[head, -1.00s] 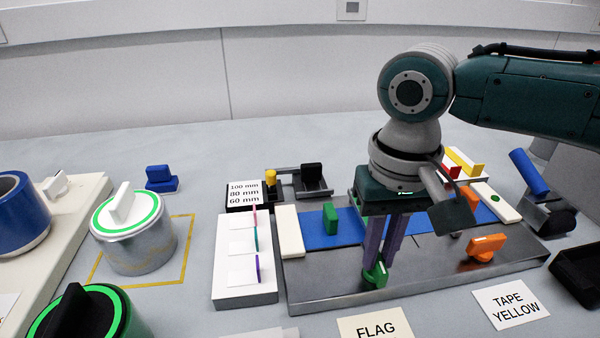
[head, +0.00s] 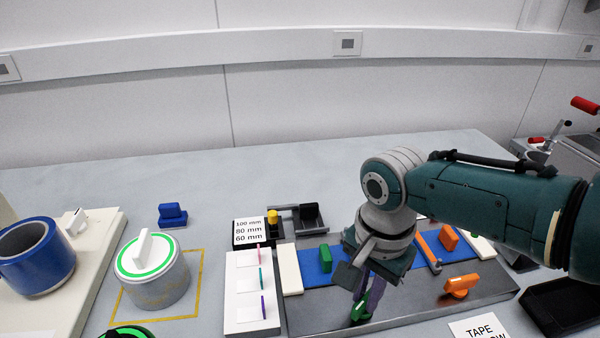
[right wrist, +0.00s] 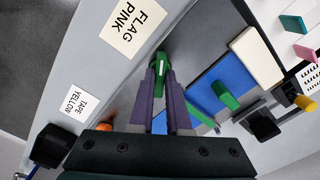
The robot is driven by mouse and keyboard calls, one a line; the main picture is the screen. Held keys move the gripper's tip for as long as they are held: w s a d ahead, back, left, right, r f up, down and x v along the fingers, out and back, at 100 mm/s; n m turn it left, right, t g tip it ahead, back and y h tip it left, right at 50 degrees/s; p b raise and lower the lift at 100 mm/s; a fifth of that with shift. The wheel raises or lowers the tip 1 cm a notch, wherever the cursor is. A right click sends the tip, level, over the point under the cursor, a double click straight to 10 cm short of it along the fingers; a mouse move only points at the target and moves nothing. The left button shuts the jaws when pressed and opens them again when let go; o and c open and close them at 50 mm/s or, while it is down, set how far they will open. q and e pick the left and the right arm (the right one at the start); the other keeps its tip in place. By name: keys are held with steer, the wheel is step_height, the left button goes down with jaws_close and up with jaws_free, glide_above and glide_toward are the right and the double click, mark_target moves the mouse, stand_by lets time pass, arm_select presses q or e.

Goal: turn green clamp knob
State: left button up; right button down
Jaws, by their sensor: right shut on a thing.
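The green clamp knob (head: 359,313) stands at the front of the grey metal fixture plate (head: 302,317). In the right wrist view the knob (right wrist: 161,68) shows between my fingertips, with a pale line along its top. My right gripper (head: 363,300) points down and its purple fingers are shut on the knob. In the head view the fingers hide part of the knob. My left gripper is not in view.
An orange knob (head: 460,284) stands on the plate to the right. A green block (head: 325,258) and a white bar (head: 291,272) lie left of my gripper on the plate. A white flag holder (head: 245,322) stands left of the plate. A dark tray (head: 560,303) is at the right.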

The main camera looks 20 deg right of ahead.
mark_target(366, 297)
steer(key=m+p, duration=0.1)
steer(key=m, duration=0.2)
steer(key=shift+r+m, duration=0.1)
steer(key=shift+m, duration=0.2)
steer(key=shift+m+p, duration=0.45)
steer(key=shift+m, duration=1.25)
steer(key=c, duration=0.9)
jaws_free()
step_height(366, 297, up, 10)
steer(key=p, duration=0.6)
steer(key=shift+p, duration=0.3)
